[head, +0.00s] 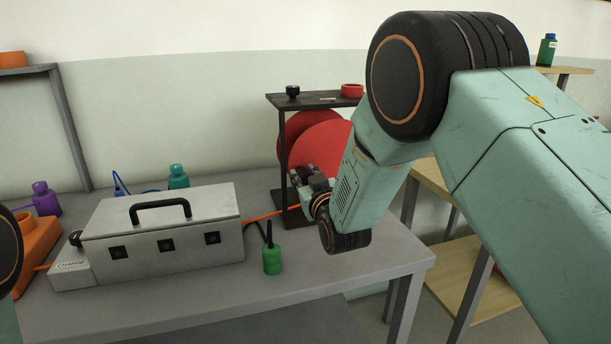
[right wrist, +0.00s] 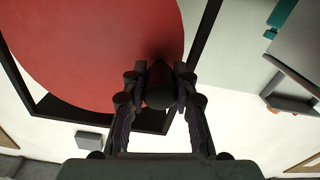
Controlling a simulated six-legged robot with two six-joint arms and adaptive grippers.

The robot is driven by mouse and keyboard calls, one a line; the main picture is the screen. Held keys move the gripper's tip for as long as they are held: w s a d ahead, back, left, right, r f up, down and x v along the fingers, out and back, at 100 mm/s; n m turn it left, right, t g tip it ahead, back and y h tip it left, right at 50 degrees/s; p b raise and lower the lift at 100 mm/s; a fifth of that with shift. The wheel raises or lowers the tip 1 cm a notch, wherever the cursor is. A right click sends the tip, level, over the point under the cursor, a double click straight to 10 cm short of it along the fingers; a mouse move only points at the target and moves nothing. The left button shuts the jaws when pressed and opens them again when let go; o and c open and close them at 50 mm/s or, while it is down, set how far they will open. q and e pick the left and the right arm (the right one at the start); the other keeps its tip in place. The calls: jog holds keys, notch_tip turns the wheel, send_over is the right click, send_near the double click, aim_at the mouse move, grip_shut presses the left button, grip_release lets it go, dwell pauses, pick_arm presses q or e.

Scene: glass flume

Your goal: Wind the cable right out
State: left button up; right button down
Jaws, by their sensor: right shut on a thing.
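A reel with red discs (head: 325,148) stands in a black frame (head: 320,101) at the back right of the grey bench. An orange cable (head: 265,216) runs from the frame's foot left to the metal case. My right gripper (head: 302,180) is at the reel's near side. In the right wrist view the gripper (right wrist: 160,92) is shut on a dark rounded knob (right wrist: 158,88) in front of the red disc (right wrist: 85,45). My arm hides part of the reel in the head view. My left gripper is not in view.
The metal case (head: 165,250) with a black handle fills the bench's middle. Purple (head: 44,200) and teal (head: 178,177) bottles stand behind. A red ring (head: 352,90) and black knob (head: 292,92) sit on the frame top.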

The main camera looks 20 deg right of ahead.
jog(key=shift+r, duration=0.1)
dwell(0.3)
jog(key=c, duration=1.1)
grip_release()
jog(key=shift+o, duration=0.2)
jog(key=s, duration=1.2)
jog(key=shift+d, duration=0.2)
